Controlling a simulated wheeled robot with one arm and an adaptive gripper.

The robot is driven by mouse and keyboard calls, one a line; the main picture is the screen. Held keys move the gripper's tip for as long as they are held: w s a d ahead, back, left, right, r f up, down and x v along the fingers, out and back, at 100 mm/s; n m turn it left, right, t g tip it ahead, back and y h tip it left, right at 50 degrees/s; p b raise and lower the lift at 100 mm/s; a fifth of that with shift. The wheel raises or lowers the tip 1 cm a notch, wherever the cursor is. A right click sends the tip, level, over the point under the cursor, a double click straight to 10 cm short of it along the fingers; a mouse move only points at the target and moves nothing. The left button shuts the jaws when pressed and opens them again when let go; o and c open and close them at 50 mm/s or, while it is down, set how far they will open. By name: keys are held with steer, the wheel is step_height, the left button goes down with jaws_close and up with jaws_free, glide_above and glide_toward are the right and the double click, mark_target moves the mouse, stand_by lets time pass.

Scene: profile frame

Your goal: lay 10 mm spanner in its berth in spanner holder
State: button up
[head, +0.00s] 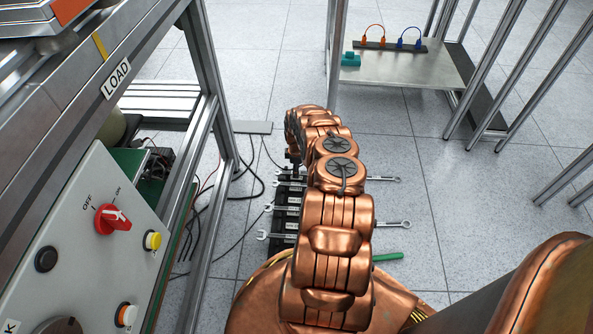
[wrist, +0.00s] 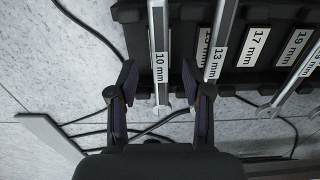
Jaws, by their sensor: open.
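The 10 mm spanner (wrist: 160,40), silver with a white label, runs lengthwise between my gripper's fingers in the wrist view. My gripper (wrist: 159,68) is open, one finger on each side of the shank, with a gap visible on both sides. The black spanner holder (wrist: 255,82) lies on the floor. The 10 mm spanner lies along its left end; whether it is fully seated in a berth I cannot tell. In the head view the holder (head: 283,223) is partly hidden by my arm, and my gripper is mostly hidden.
The 13 mm spanner (wrist: 222,40) is close to the right finger. Another spanner (wrist: 300,72) lies farther right, near the 17 mm (wrist: 257,45) and 19 mm labels. Black cables (head: 250,185) lie on the floor beside the bench frame. A green bar (head: 388,257) lies on the right.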

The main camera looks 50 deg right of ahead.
step_height(320, 180, up, 11)
stand_by(0.8)
stand_by(0.5)
